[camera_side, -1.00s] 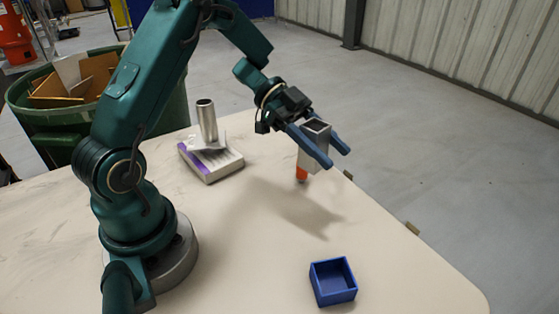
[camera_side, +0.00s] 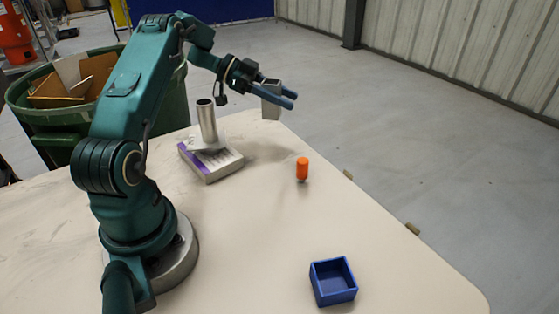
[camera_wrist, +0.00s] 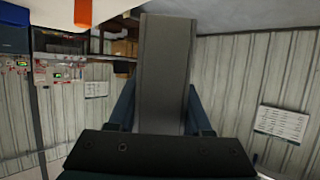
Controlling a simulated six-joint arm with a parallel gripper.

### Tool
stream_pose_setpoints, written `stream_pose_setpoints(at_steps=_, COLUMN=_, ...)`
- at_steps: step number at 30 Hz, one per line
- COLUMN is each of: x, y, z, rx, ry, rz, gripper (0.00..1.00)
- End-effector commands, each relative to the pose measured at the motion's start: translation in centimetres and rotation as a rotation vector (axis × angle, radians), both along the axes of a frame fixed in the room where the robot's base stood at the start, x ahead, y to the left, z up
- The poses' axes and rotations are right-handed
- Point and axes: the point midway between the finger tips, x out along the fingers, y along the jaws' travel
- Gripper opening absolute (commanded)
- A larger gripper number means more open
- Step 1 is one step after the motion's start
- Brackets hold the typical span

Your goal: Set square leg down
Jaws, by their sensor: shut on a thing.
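The square leg (camera_side: 271,103) is a grey square metal tube with an open top, held roughly upright. My gripper (camera_side: 286,97) is shut on it, one blue finger on each side, near the far edge of the table. In the side view the leg shows against the table's far edge and the floor; I cannot tell its exact height above the table. In the wrist view the square leg (camera_wrist: 163,75) fills the middle between the fingers, its far end running out toward the top.
An orange cylinder (camera_side: 302,168) stands on the table (camera_side: 240,260). A round metal tube (camera_side: 207,122) stands on a white and purple box (camera_side: 215,165). A blue open box (camera_side: 333,298) sits at the front. The table's middle is clear. A green bin (camera_side: 60,122) stands behind.

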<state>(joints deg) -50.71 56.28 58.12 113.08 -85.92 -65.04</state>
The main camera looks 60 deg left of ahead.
Motion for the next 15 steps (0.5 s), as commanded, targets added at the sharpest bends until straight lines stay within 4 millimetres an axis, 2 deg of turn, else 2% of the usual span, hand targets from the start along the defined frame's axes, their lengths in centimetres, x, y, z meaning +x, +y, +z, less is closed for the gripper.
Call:
stream_pose_setpoints(at_steps=6, x=-0.2, y=0.3, z=-3.5, rx=-0.007, ry=0.006, rz=0.009, gripper=0.00)
stream_pose_setpoints(at_steps=11, x=-0.3, y=0.2, z=-4.9, rx=-0.006, ry=0.004, rz=0.008, gripper=0.00)
stream_pose_setpoints(at_steps=15, x=-0.2, y=0.2, z=-6.9, rx=-0.006, ry=0.005, rz=0.008, gripper=0.00)
